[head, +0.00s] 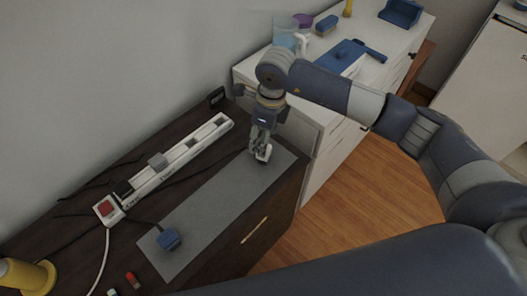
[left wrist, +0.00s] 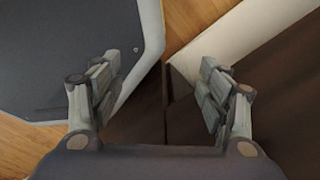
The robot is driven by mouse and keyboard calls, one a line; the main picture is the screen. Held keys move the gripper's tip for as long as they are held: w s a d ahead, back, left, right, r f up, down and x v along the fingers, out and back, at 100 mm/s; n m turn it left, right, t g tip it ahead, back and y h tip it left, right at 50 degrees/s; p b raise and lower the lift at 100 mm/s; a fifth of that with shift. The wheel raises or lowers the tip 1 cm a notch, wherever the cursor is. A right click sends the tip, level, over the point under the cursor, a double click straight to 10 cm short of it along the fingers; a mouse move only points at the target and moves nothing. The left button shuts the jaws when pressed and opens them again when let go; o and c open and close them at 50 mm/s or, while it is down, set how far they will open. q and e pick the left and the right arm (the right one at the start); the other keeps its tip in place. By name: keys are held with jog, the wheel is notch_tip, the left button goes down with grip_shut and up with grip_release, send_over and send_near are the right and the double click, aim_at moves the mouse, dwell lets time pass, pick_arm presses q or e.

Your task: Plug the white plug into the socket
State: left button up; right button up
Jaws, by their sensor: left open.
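The socket strip (head: 175,165) is a long white bar with a red switch, lying at a slant along the wall on the dark cabinet. A black plug and a grey plug sit in its lower part; its upper part looks free. My right gripper (head: 261,153) points down over the far end of the grey mat, right of the strip. A small pale thing, possibly the white plug, is at its fingertips; I cannot tell whether they grip it. My left gripper (left wrist: 160,95) is open and empty in the left wrist view.
A yellow object (head: 28,276) stands at the lower left. Dark cables run by the wall. A white cabinet (head: 320,150) with blue items adjoins at the upper right.

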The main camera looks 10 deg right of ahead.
jog(key=shift+a+f, duration=0.1)
jog(key=shift+f, duration=0.75)
jog(key=f, duration=0.2)
jog(key=a+f+p, duration=0.1)
jog(key=f, duration=0.1)
jog(key=shift+w+p, duration=0.2)
jog(key=shift+p, duration=0.1)
jog(key=shift+w+f, duration=0.1)
jog(key=shift+f, duration=0.5)
jog(key=c, duration=1.2)
